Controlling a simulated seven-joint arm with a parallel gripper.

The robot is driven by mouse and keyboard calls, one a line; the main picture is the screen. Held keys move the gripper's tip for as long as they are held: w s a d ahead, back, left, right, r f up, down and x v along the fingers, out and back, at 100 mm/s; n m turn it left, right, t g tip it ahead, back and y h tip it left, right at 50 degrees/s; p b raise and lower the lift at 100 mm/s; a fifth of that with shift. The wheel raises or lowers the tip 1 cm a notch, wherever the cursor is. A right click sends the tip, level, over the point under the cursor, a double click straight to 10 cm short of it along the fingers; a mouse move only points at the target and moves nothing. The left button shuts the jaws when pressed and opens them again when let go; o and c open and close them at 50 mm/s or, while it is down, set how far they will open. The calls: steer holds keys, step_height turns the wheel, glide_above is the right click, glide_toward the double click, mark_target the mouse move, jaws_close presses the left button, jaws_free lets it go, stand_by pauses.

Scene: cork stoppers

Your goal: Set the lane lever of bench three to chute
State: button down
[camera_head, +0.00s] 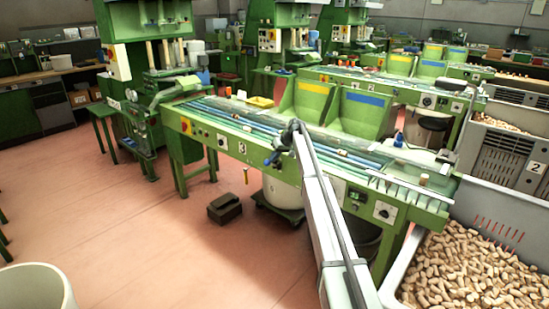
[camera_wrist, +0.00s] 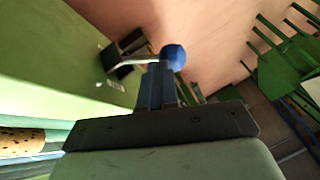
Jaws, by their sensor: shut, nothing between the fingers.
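Bench three (camera_head: 205,139) is the green bench in the middle of the head view, with a "3" on its front. The lane lever shows in the wrist view as a blue ball knob (camera_wrist: 173,57) on a thin metal rod (camera_wrist: 138,60). The rod comes out of a dark bracket (camera_wrist: 118,66) on the green front. In the head view the small blue knob (camera_head: 267,162) is just left of my gripper (camera_head: 277,153). My gripper's fingers (camera_wrist: 160,74) are shut and empty. Their tips overlap the rod beside the knob; contact cannot be told. Lane markings are not readable.
Blue lanes (camera_head: 235,120) run along the bench top. A grey crate of corks (camera_head: 470,270) stands at the lower right. The pink floor (camera_head: 120,230) at the left is mostly clear.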

steer(key=shift+s+a, duration=0.1)
steer(key=s+a+f+n+t+h, duration=0.2)
steer(key=f+t+h, duration=0.4)
steer(key=f, duration=0.4)
steer(key=shift+s+a+n+t, duration=0.4)
steer(key=shift+s+a, duration=0.2)
stand_by(0.4)
steer(key=shift+f, duration=0.1)
stand_by(0.4)
steer(key=f+v, duration=0.1)
steer(key=v, duration=1.2)
steer(key=shift+s+a+r, duration=0.2)
steer(key=shift+s+a, duration=0.2)
steer(key=shift+s, duration=0.1)
